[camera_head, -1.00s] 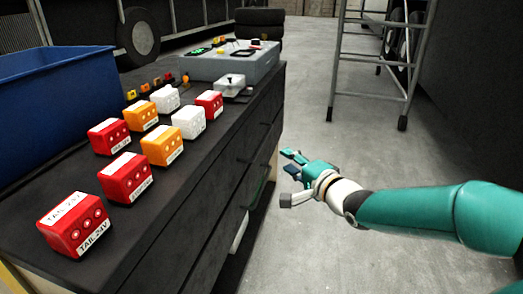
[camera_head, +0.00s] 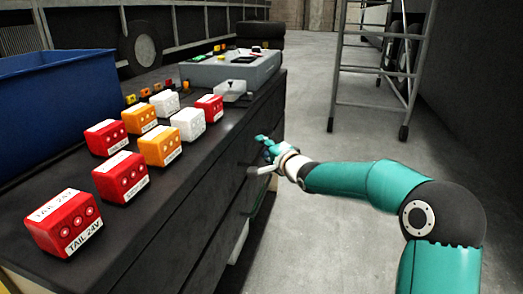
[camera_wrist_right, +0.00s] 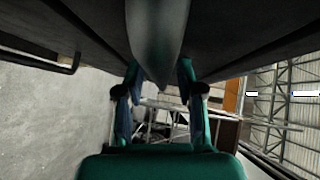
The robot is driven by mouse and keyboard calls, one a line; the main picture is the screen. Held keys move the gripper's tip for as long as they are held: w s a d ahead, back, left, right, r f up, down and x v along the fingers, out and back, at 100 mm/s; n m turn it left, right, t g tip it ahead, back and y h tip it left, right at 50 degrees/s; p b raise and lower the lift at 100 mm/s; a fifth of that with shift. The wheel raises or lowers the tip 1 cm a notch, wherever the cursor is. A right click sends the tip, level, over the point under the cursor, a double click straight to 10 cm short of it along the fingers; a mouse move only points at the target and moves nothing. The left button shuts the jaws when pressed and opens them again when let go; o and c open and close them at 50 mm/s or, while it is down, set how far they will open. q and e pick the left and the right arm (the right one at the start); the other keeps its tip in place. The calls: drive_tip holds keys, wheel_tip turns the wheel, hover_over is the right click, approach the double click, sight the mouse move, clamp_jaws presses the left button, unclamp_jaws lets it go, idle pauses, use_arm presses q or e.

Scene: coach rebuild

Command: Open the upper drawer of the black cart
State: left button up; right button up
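The black cart (camera_head: 175,215) stands at the left, its drawer fronts facing right; I see no open gap at the upper drawer (camera_head: 228,160). My right gripper (camera_head: 262,156) is beside the upper part of that front, fingers spread apart and pointing toward it. In the right wrist view, the fingers of my right gripper (camera_wrist_right: 160,85) stand on either side of a dark grey bar (camera_wrist_right: 158,35), which looks like the upper drawer's handle. I cannot tell whether they touch it. A lower handle (camera_wrist_right: 72,62) shows at the left there. My left gripper is out of view.
On the cart top are several red, orange and white blocks (camera_head: 122,177), a blue bin (camera_head: 55,105) and a grey control box (camera_head: 235,68). A metal ladder stand (camera_head: 378,72) is behind at the right. The floor (camera_head: 330,145) beside the cart is clear.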

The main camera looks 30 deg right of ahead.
drive_tip(key=shift+w, duration=0.1)
clamp_jaws()
idle(0.3)
